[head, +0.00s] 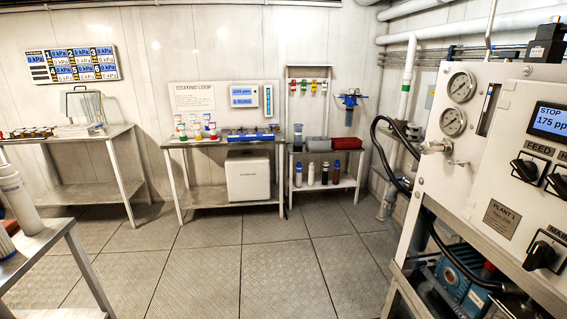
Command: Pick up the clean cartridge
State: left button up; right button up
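Neither of my grippers shows in the head view. No cartridge can be told for sure as the clean one. At the left edge, a white cylinder (17,194) stands slightly tilted in the picture on a near metal bench (48,236), partly cut off by the frame. Beside its foot, lower left, is a small whitish, ribbed-looking piece with blue (5,246), mostly out of frame. I cannot tell whether either is a cartridge.
A plant cabinet (480,150) with gauges, knobs and black hoses fills the right. A coating-loop bench (190,143) and a shelf (340,183) with bottles stand at the back; another bench (85,190) is back left. The plated floor (230,255) between is clear.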

aim_at(299, 168)
jog(key=i, duration=0.95)
jog(key=i+j+z, duration=0.15)
jog(key=i, duration=0.8)
jog(key=i+j, duration=0.1)
jog(key=i, duration=0.9)
jog(key=i+l, duration=0.4)
jog(key=i+l+z, duration=0.1)
jog(key=i+l, duration=0.7)
jog(key=i, duration=0.25)
jog(key=i+l+z, duration=0.1)
jog(key=i+l, duration=0.65)
jog(key=i, duration=0.25)
jog(key=l+z, duration=0.05)
